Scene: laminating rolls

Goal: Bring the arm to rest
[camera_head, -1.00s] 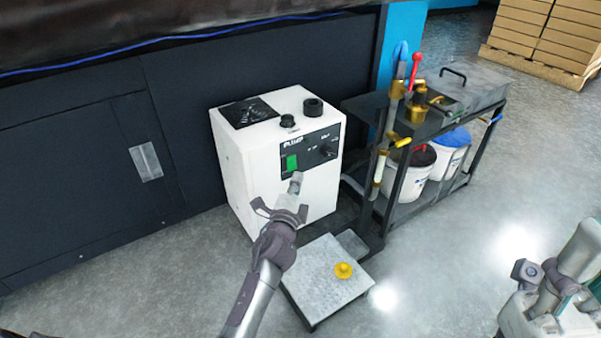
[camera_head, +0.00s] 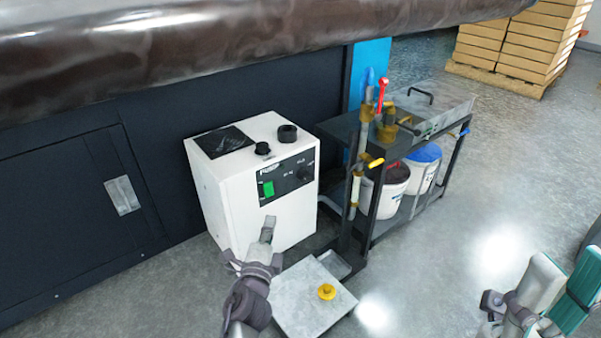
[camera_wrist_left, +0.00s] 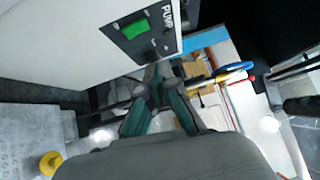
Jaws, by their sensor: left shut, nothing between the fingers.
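My left gripper (camera_head: 268,230) is in front of the white pump box (camera_head: 225,195), below its green switch (camera_head: 268,188). It is shut and empty, with its fingertips together. My left arm comes up from the bottom edge of the head view.
A low plate (camera_head: 292,302) with a yellow knob (camera_head: 326,292) is just right of my left gripper. A black cart (camera_head: 385,215) with pipes, valves and buckets stands to the right. A large dark roll (camera_head: 200,50) crosses the top. Open floor lies at right.

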